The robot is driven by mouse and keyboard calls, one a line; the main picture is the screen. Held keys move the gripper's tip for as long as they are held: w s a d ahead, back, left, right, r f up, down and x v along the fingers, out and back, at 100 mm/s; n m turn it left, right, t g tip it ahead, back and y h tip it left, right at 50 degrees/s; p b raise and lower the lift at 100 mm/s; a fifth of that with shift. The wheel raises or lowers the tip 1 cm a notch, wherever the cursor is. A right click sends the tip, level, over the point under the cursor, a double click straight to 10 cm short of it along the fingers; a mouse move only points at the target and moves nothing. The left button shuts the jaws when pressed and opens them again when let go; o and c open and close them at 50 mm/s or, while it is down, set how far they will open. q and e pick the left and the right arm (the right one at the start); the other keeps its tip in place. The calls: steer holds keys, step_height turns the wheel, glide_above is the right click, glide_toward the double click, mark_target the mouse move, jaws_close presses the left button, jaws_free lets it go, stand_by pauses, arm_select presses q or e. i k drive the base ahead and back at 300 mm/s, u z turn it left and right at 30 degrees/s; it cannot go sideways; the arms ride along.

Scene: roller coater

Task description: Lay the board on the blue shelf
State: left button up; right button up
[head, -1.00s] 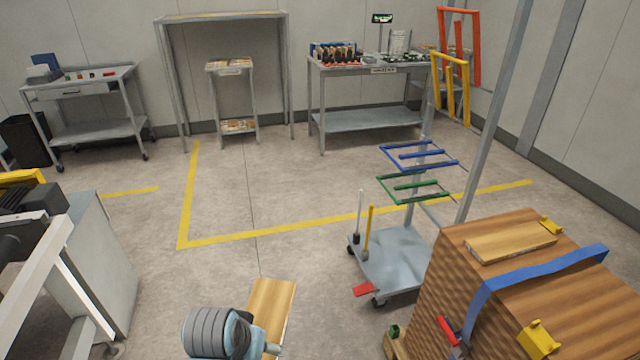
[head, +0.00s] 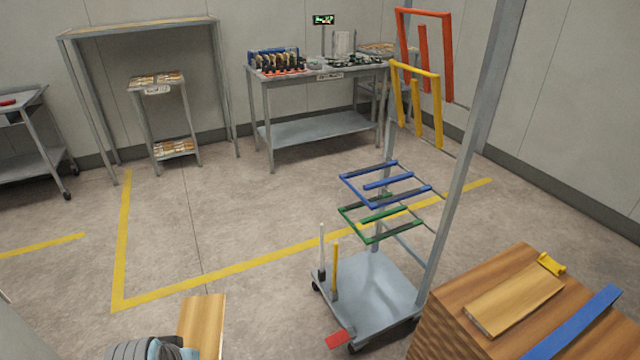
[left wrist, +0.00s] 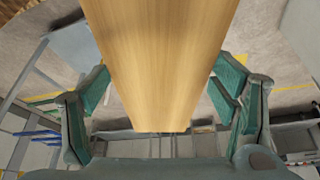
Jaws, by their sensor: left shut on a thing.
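The board (head: 203,325), a light wooden plank, stands up from my left gripper (head: 160,351) at the bottom of the head view. In the left wrist view the board (left wrist: 160,55) runs between the two teal fingers of my left gripper (left wrist: 162,88), which is shut on it. The blue shelf (head: 388,181) is an open frame of blue bars on the grey wheeled rack, to the right of and beyond the board and apart from it. It looks empty. My right gripper is not in view.
A green frame shelf (head: 388,219) sits just below the blue one. Yellow (head: 428,108) and red (head: 447,55) frames rise above. The rack's grey base (head: 372,287) holds two upright rods. A wooden stack (head: 455,325) with another board (head: 515,298) stands at right. Floor left of the rack is clear.

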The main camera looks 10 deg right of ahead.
mark_target(376, 183)
steer(key=i, duration=1.8)
steer(key=z, duration=2.65)
